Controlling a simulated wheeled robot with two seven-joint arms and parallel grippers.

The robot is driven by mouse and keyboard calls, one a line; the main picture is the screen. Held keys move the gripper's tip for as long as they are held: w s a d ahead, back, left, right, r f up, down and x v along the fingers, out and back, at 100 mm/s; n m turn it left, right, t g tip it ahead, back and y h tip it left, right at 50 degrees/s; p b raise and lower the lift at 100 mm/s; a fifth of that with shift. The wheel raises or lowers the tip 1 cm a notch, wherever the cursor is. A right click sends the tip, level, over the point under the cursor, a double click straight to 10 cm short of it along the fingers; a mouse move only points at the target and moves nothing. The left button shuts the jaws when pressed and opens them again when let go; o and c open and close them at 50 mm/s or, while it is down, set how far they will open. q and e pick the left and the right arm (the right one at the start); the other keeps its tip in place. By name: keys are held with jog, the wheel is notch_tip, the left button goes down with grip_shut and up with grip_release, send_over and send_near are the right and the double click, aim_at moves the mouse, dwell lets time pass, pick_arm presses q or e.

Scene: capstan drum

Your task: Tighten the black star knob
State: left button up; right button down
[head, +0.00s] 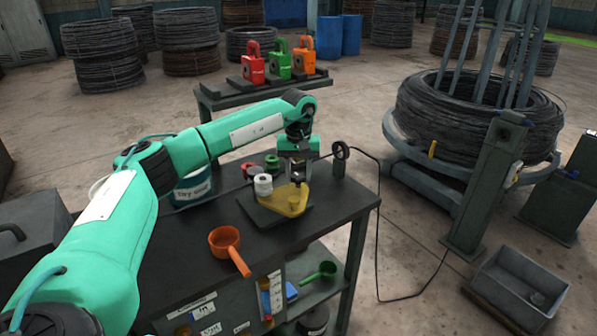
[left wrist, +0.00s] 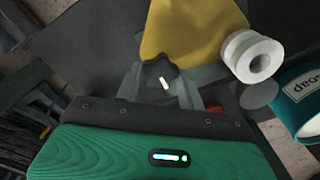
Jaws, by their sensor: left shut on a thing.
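The black star knob (left wrist: 160,72) sits at the edge of a yellow plate (left wrist: 190,28) and carries a small pale mark. My left gripper (left wrist: 158,84) has one finger on each side of the knob and is shut on it. In the head view my left gripper (head: 295,176) points down at the back of the yellow plate (head: 289,204), and its fingers mostly hide the knob. My right gripper is in neither view.
A white roll (head: 263,184) stands left of the plate, close to my left gripper. A black post with a ring (head: 340,152) stands to the right. An orange ladle (head: 226,243) lies on the dark bench (head: 180,262), whose front right is clear.

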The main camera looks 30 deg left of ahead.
pick_arm(q)
jog(key=shift+r, duration=0.2)
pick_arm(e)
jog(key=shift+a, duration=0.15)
pick_arm(q)
jog(key=o, duration=0.8)
jog(key=shift+o, duration=0.9)
jog(key=shift+f, duration=0.1)
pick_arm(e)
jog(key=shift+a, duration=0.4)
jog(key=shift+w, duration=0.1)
